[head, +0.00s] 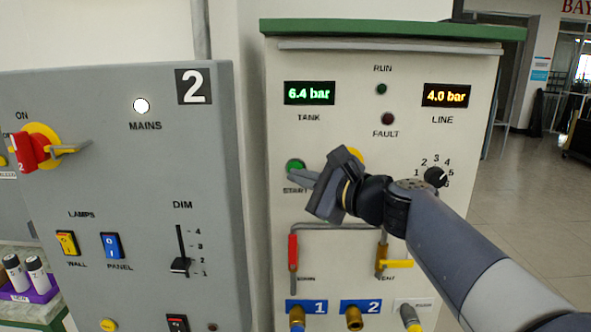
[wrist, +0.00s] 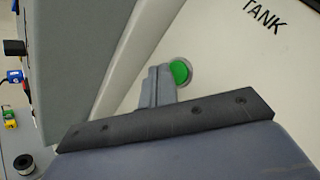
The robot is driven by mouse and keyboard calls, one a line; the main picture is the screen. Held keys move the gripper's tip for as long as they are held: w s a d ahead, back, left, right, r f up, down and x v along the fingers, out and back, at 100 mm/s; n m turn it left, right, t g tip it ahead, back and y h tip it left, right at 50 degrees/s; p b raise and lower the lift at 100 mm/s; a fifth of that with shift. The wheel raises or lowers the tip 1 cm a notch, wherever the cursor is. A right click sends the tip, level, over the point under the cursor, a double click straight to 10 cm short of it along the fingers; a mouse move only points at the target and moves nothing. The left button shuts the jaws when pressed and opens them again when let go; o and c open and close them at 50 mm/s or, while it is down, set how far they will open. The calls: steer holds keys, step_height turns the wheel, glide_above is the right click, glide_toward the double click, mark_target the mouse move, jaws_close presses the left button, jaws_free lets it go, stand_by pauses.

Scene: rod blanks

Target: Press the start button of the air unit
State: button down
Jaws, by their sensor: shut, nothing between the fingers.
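The air unit (head: 280,70) is a cream panel with a green top edge. Its round green start button (head: 295,165) sits at the left under the tank display, above the label START. The button also shows in the wrist view (wrist: 181,72), just right of my fingertips. My gripper (head: 290,175) is shut and empty, with its fingertips at the lower edge of the button in the head view. In the wrist view the fingers (wrist: 161,75) overlap the button's left side. I cannot tell whether they touch it. The run lamp (head: 381,89) looks dark green.
A yellow part (head: 355,155) shows behind my gripper. A rotary selector (head: 436,177) is to the right, and red (head: 293,250) and yellow (head: 395,263) valve handles are below. The grey electrical panel (head: 120,180) stands close on the left. Open floor (head: 540,200) lies at right.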

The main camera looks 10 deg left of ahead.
steer(key=shift+w, duration=0.1)
steer(key=shift+w+a, duration=0.1)
steer(key=shift+w, duration=0.2)
steer(key=shift+w, duration=0.4)
stand_by(0.8)
steer(key=shift+s, duration=0.8)
steer(key=shift+s+b, duration=0.1)
steer(key=shift+b, duration=0.2)
steer(key=shift+s+d+b, duration=0.15)
steer(key=shift+s+d, duration=0.1)
steer(key=shift+s, duration=0.55)
steer(key=shift+s+d+b, duration=0.15)
steer(key=shift+s+d, duration=0.05)
steer(key=shift+s, duration=0.55)
steer(key=shift+s+d+b, duration=0.15)
steer(key=shift+s+d, duration=0.1)
steer(key=shift+s, duration=0.55)
steer(key=shift+w, duration=0.1)
